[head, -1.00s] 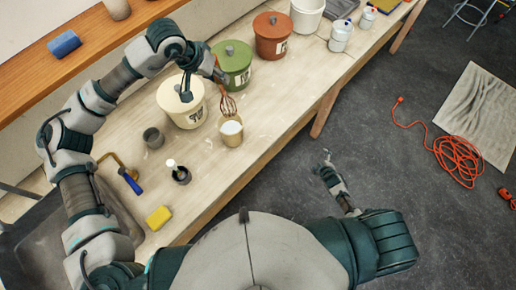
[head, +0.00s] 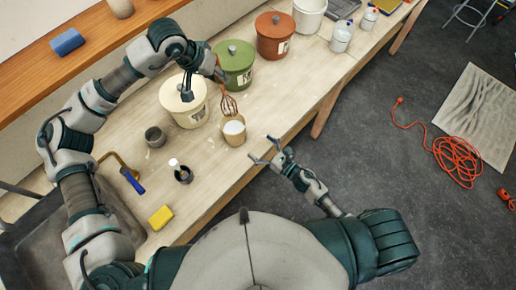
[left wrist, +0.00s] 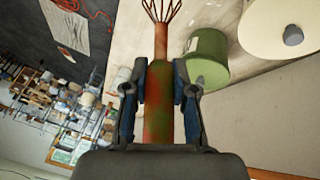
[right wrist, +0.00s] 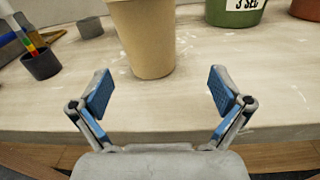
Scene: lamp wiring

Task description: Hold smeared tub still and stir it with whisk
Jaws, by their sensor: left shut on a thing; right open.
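The smeared tub (head: 234,132) is a small tan cup with white contents, upright on the bench near its front edge. It also shows in the right wrist view (right wrist: 143,40). My left gripper (left wrist: 159,85) is shut on the reddish, green-stained handle of the whisk (left wrist: 158,45). In the head view the whisk's wire head (head: 229,106) hangs just behind the tub, apart from it or above its rim; I cannot tell its height. My right gripper (right wrist: 160,90) is open and empty, in front of the tub, its pads apart on either side of it and not touching it.
A cream lidded bucket (head: 185,104), a green bucket (head: 234,66) and a red-brown bucket (head: 275,38) stand behind the tub. A grey cup (head: 155,137), a dark pot (head: 183,175), a blue-handled tool (head: 133,182) and a yellow sponge (head: 160,217) lie to the left.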

